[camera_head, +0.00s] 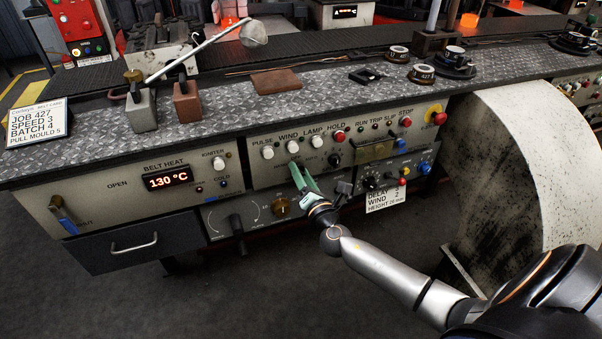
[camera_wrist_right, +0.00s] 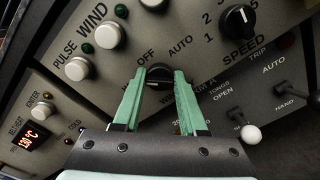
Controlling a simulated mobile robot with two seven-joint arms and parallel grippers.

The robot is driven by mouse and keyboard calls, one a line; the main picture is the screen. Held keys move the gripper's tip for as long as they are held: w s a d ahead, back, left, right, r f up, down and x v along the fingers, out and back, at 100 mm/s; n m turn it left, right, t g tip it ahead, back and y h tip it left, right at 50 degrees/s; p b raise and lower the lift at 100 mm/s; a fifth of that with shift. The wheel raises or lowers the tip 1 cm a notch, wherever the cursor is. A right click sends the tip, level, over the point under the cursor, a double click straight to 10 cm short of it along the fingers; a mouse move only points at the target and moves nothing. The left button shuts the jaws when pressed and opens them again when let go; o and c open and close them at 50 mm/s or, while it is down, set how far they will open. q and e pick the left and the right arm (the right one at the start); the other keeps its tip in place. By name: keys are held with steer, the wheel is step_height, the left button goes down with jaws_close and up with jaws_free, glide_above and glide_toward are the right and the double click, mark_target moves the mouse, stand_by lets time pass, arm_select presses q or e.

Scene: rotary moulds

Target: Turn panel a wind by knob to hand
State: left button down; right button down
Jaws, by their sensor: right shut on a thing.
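The panel (camera_head: 259,175) is a cream control front below the patterned bench top. In the right wrist view a black knob (camera_wrist_right: 159,74) sits on it, with OFF at its upper left and AUTO at its upper right. A lower label is partly covered by a finger, and I cannot tell clearly where the knob points. My right gripper (camera_head: 298,168) reaches the panel below the WIND button. In the right wrist view its green fingers (camera_wrist_right: 158,84) are shut on the knob, one on each side. In the head view the gripper hides this knob. My left gripper is not in view.
A black SPEED knob (camera_wrist_right: 238,21) is to the right of the held knob. White PULSE (camera_wrist_right: 78,68) and WIND (camera_wrist_right: 109,35) buttons lie to the left. A white-tipped lever (camera_wrist_right: 250,134) sticks out at the lower right. A large pale drum (camera_head: 535,150) stands right of the panel.

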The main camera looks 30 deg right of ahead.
steer(key=shift+c, duration=2.2)
jaws_free()
steer(key=v, duration=1.2)
steer(key=shift+s, duration=0.3)
